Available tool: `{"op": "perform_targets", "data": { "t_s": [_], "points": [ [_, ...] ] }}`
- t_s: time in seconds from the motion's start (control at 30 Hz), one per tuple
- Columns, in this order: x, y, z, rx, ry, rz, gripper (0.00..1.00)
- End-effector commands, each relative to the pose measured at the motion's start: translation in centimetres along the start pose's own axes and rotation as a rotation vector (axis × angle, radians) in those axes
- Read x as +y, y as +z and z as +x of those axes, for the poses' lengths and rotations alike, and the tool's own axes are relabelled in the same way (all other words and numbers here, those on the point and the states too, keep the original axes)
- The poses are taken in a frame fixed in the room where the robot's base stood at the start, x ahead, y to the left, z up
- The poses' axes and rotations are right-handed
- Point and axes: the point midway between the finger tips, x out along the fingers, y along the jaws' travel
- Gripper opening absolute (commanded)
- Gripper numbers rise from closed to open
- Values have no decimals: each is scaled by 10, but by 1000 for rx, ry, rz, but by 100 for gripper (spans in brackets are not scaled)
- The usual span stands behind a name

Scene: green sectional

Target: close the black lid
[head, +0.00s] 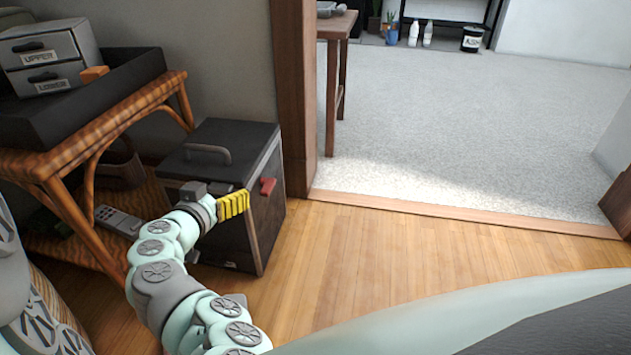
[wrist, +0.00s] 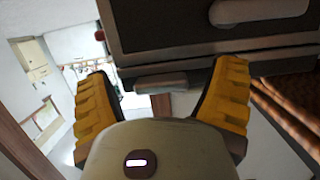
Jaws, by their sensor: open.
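The black lid (head: 190,168), with a curved grey handle (head: 207,152), forms the top of a black box (head: 262,225) on the wood floor. It looks level in the head view; I cannot tell whether a small gap shows at its rim. A red piece (head: 267,187) sticks out of the box's right face. My gripper (head: 233,204) is at the box, overlapping its front in the head view. In the wrist view my gripper (wrist: 167,70) has its yellow fingers wide apart. The dark box (wrist: 160,30) fills the top there, and a small grey part (wrist: 160,84) shows between the fingers, with no visible grip on it.
A wicker table (head: 90,125) stands left of the box. It holds a black tray (head: 110,93) with a drawer unit (head: 50,55) and an orange block (head: 94,74). A brown door post (head: 297,90) is close behind the box. Floor to the right (head: 380,245) is clear.

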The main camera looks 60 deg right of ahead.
Motion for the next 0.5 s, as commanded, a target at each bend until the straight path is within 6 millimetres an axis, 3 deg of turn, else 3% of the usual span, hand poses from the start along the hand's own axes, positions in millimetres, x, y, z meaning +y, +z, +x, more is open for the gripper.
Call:
{"op": "perform_targets", "data": {
  "t_s": [0.27, 0.5],
  "points": [
    [0, 0, -13, 1, -1, -2, 85],
    [0, 0, -47, 0, -4, 1, 85]
  ]
}}
